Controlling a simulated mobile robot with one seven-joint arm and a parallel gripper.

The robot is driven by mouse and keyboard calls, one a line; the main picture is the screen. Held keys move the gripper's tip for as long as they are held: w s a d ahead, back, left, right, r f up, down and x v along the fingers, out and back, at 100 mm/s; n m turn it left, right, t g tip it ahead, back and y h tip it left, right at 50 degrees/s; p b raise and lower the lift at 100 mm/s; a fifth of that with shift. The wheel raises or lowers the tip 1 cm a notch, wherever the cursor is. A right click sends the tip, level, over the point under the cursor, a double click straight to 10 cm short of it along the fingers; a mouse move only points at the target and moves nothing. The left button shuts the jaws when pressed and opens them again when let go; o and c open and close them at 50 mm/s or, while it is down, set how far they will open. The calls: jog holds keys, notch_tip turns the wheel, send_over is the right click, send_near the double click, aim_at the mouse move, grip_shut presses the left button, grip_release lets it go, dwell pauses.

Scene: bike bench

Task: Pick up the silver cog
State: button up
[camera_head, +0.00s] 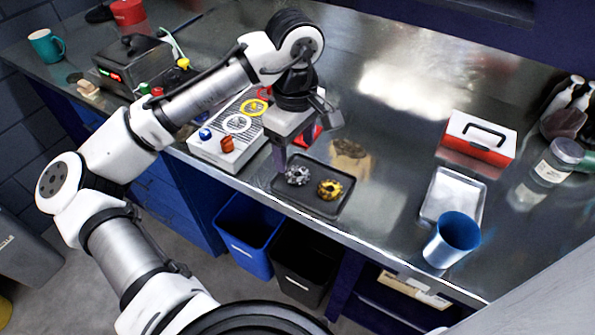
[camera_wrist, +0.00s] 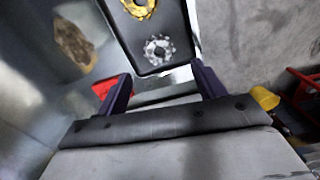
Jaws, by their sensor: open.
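The silver cog (camera_head: 297,175) lies on a dark tray (camera_head: 311,206) near the bench's front edge. A gold cog (camera_head: 329,189) lies to its right on the same tray. In the wrist view the silver cog (camera_wrist: 158,50) is near the tray's end, beyond my fingertips, with the gold cog (camera_wrist: 138,6) partly cut off at the top. My gripper (camera_wrist: 155,82) is open and empty, its two dark fingers spread with the silver cog ahead of the gap. In the head view my gripper is above the tray's left part, and its fingertips are partly hidden.
A parts board (camera_head: 212,150) with coloured pieces stands left of the tray. A red and white box (camera_head: 478,138), a metal tray (camera_head: 453,190) and a blue cup (camera_head: 452,240) stand to the right. Bins (camera_head: 247,234) stand below the front edge. The bench behind is mostly clear.

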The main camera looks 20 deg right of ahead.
aim_at(297, 167)
jog(key=shift+s+d+f+p, duration=0.1)
jog(key=shift+f+p, duration=0.25)
jog(key=shift+f, duration=1.15)
jog(key=shift+s+f+p, duration=0.1)
jog(key=shift+f+p, duration=0.25)
jog(key=shift+f, duration=1.1)
jog(key=c, duration=1.1)
jog(key=shift+r, duration=0.1)
